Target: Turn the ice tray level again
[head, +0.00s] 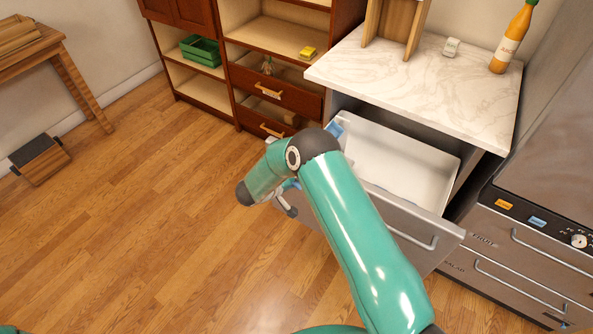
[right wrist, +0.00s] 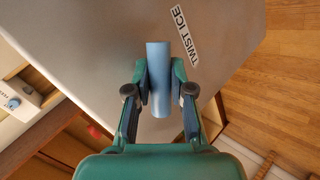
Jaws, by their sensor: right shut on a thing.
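My right gripper (right wrist: 160,88) is shut on a blue cylindrical handle (right wrist: 160,70) in the right wrist view. The handle lies against a grey panel (right wrist: 110,40) beside a "TWIST ICE" label (right wrist: 181,36). In the head view this gripper (head: 288,196) is at the left side of a pulled-out drawer (head: 400,170), partly behind my teal arm. The drawer has a white inside and a bar handle in front. No ice tray can be made out clearly, so its tilt cannot be told. My left gripper is not in view.
A marble counter (head: 430,85) above the drawer carries an orange bottle (head: 512,42) and a wooden stand (head: 396,22). A wooden cabinet with drawers (head: 275,92) stands behind. A small dark-topped step (head: 40,160) is at left. The wooden floor between is clear.

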